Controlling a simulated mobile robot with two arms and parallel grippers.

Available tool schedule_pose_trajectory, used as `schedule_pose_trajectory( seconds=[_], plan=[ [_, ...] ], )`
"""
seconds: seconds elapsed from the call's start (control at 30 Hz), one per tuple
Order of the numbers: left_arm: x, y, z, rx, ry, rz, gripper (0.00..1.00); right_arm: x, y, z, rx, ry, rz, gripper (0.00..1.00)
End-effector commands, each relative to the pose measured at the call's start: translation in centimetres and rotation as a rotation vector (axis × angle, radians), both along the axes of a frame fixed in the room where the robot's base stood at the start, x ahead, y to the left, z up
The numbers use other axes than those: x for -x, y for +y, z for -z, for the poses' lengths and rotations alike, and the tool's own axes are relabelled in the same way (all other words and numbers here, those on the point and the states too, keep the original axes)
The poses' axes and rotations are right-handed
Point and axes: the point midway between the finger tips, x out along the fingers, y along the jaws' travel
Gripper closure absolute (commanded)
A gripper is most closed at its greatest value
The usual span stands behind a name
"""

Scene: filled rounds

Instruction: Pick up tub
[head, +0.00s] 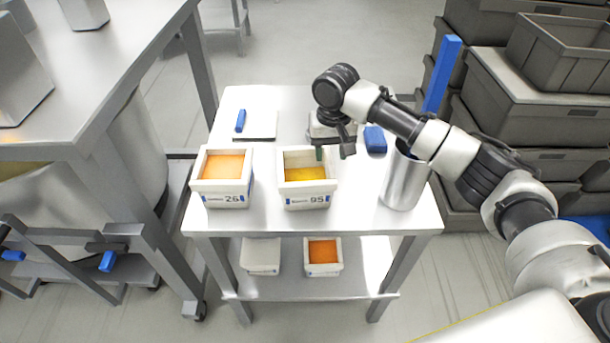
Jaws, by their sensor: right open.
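A white square tub (306,201) marked 95, with yellow contents, stands upright near the front middle of the steel cart top. A second white tub (222,199), marked 26 with orange contents, stands to its left. My right gripper (333,152) points down over the back right part of the 95 tub. Its jaws are open with nothing visible between them. I cannot tell whether a fingertip touches the tub's rim. Another white container (322,127) stands behind the gripper, partly hidden by it. My left gripper is not in view.
A blue block (375,139) and a flat piece with a blue handle (240,121) lie behind. The lower shelf holds a white tub (261,256) and an orange-filled tub (323,267). Grey crates (540,82) are stacked right.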

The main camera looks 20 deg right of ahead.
Motion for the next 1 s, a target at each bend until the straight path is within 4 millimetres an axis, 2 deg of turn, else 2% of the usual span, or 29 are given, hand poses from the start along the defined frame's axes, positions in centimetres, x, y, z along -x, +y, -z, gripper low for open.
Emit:
schedule_pose_trajectory(
  seconds=[0.13,0.3,0.4,0.53,0.73,1.0],
  plan=[
    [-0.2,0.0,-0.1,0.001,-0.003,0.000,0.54,0.1,0.0,1.0,0.001,0.000,0.000,0.54],
    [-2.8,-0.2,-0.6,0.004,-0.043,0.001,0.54,0.4,-0.2,3.5,0.003,0.003,0.000,0.54],
    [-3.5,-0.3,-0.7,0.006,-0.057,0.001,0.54,0.4,-0.1,4.9,0.001,0.000,-0.001,0.54],
    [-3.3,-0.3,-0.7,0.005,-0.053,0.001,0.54,0.3,-0.1,5.6,0.000,-0.002,-0.001,0.54],
    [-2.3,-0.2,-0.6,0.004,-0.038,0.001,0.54,0.4,-0.1,5.7,0.000,-0.002,-0.002,0.54],
    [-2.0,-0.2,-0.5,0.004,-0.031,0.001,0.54,0.4,-0.1,5.7,0.000,-0.002,-0.002,0.94]
  ],
)
